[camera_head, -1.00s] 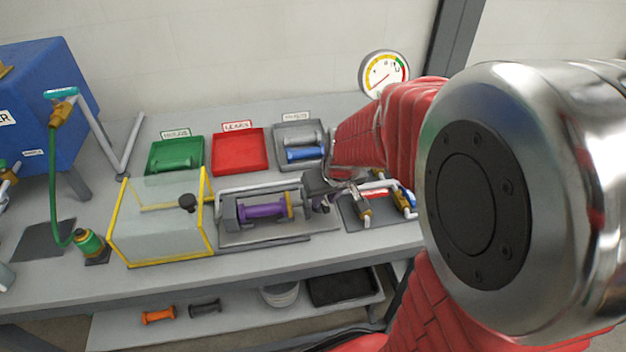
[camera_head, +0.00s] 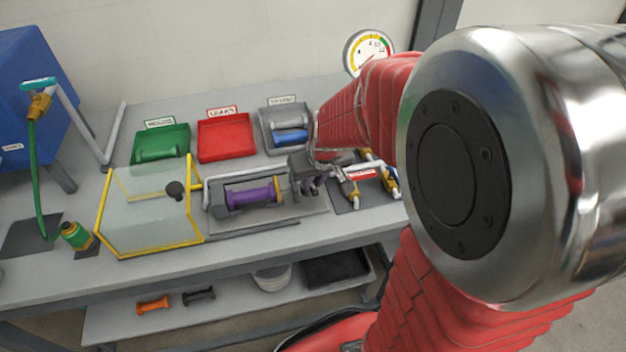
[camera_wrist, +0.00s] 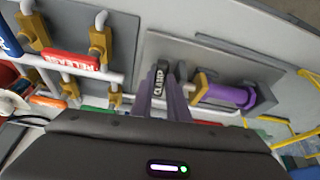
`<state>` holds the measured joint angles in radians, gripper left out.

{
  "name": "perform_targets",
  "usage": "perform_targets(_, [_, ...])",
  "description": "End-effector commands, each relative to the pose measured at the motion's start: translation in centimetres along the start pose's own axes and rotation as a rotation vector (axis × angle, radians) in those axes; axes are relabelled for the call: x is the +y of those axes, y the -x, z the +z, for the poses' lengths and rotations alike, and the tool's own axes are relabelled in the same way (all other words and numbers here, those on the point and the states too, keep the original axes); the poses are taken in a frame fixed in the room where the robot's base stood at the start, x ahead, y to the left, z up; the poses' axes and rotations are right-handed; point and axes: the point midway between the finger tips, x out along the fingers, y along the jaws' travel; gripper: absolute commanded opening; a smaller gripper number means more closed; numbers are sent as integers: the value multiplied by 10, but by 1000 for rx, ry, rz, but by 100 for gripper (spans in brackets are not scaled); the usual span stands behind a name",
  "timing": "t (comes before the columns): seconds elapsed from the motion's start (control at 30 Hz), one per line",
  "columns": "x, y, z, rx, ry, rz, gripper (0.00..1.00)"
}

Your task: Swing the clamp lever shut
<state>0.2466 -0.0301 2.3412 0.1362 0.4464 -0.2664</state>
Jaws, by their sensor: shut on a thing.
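The clamp lever is a dark piece labelled CLAMP (camera_wrist: 160,78), seen between my fingertips in the wrist view. My gripper (camera_wrist: 163,92) is shut on it. In the head view my gripper (camera_head: 310,182) is at the right end of the fixture, and the lever is mostly hidden there. A purple cylinder (camera_head: 252,192) with a yellow flange at its right end lies in the grey fixture (camera_head: 235,224), left of my gripper. It also shows in the wrist view (camera_wrist: 225,94), right of my fingers.
A clear guard box with yellow edges (camera_head: 140,253) stands left of the fixture. Green (camera_head: 160,142), red (camera_head: 227,138) and grey (camera_head: 270,127) trays are behind. Pipes with brass valves and a red label (camera_head: 361,174) are close on the right. A gauge (camera_head: 367,52) is at the back wall.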

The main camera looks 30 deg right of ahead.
Motion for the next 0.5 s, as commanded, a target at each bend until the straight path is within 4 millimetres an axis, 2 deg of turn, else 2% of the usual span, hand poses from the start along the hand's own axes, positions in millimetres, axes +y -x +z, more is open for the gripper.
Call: perform_targets(0.5, [-6,0,-1,1,-111,45,0])
